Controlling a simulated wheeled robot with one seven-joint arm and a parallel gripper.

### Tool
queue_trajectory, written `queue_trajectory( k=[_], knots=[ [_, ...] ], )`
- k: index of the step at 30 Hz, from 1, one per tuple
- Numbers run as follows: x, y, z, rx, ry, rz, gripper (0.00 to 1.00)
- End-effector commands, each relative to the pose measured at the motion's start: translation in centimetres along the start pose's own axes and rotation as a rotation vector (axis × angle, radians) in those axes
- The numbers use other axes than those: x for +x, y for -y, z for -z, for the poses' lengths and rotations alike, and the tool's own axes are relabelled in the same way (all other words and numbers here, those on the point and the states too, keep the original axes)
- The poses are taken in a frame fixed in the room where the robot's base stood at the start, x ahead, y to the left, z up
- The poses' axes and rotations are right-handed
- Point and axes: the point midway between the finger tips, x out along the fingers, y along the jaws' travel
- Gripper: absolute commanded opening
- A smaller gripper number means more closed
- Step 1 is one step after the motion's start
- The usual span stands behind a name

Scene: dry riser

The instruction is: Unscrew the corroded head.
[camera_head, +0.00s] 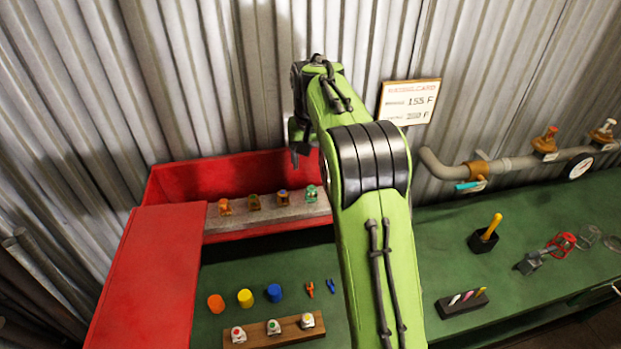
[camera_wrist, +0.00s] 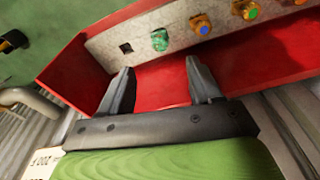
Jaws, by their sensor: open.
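The corroded head, a green crusted fitting (camera_head: 311,193), sits on the grey bar (camera_head: 268,214) along the red box, at the right end of a row of brass-coloured heads. In the wrist view the green head (camera_wrist: 159,40) stands upright on the bar, just beyond the space between my fingertips. My gripper (camera_wrist: 160,66) is open and empty, its two fingers apart and not visibly touching the head. In the head view my gripper (camera_head: 298,150) hangs above the box, partly hidden by my arm.
Brass heads (camera_head: 254,202) stand beside the green one. A dark square hole (camera_wrist: 126,48) is on its other side. A wooden rack (camera_head: 272,330) holds white heads; coloured caps (camera_head: 245,298) lie on the green bench. A card (camera_head: 408,101) hangs on the corrugated wall; pipework (camera_head: 510,162) runs right.

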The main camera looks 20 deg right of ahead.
Motion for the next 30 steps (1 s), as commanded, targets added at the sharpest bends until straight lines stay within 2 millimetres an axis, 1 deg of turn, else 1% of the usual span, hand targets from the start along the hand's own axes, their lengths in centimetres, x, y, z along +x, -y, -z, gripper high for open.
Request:
queue_trajectory(
  k=[1,6,9,13,15,18,24,25,30],
  knots=[
    [1.6,0.0,-0.1,0.001,0.004,-0.001,0.64],
    [5.5,0.0,-0.1,0.000,0.003,-0.001,0.64],
    [7.7,0.0,-0.1,-0.001,0.004,-0.001,0.64],
    [9.8,0.0,-0.1,-0.001,0.003,-0.001,0.64],
    [10.4,0.0,-0.1,-0.001,0.001,0.000,0.64],
    [10.9,0.0,-0.1,-0.001,0.000,0.000,0.64],
    [10.9,0.0,0.0,-0.001,-0.001,0.000,0.64],
    [10.9,0.0,0.0,-0.001,-0.001,0.000,0.62],
    [10.8,0.0,0.0,0.000,-0.001,0.000,0.36]
  ],
)
